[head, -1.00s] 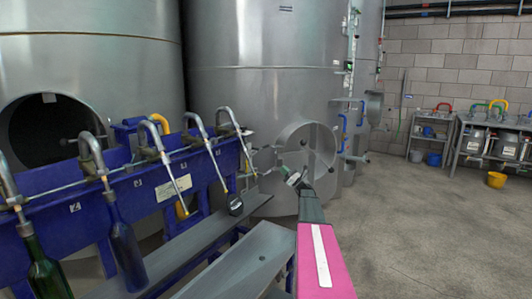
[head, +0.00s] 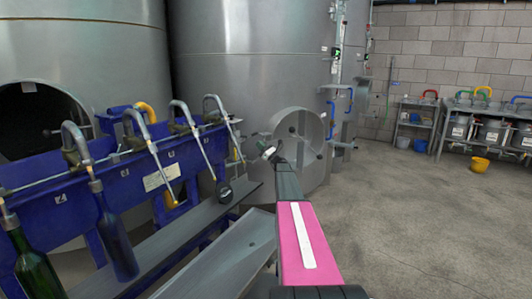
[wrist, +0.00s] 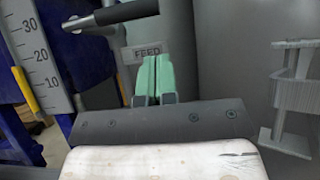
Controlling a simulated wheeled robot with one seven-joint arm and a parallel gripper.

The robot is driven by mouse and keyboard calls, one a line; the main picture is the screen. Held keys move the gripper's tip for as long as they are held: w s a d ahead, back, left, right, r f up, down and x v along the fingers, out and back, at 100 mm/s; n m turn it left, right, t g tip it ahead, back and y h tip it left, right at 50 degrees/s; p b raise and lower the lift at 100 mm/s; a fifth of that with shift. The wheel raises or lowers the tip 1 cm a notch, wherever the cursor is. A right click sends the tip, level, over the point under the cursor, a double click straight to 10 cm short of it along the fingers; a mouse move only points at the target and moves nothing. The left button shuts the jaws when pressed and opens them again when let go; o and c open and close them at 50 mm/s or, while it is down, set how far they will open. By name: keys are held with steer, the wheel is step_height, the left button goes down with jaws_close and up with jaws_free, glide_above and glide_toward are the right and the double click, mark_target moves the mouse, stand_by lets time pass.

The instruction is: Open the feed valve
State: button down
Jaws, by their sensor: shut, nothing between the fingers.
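A lever with a black grip (wrist: 125,13) and a bare metal arm crosses the top of the wrist view. A grey plate marked FEED (wrist: 146,52) is below it, partly covered by my fingers. My gripper (wrist: 155,66) has green fingers that are together, with nothing between them, just below the lever in the picture. I cannot tell the gap in depth; no grip on the lever shows. In the head view my gripper (head: 266,150) is at the right end of the blue filling rack, in front of the tank. The lever is not clear there.
The blue rack (head: 120,172) carries metal spouts and bottles, with a grey shelf (head: 150,262) along it. Large steel tanks (head: 250,70) stand behind. A level scale (wrist: 38,50) is left in the wrist view.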

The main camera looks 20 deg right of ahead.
steer(key=shift+w+a+r, duration=0.1)
steer(key=shift+w+r, duration=0.1)
steer(key=shift+r, duration=1.6)
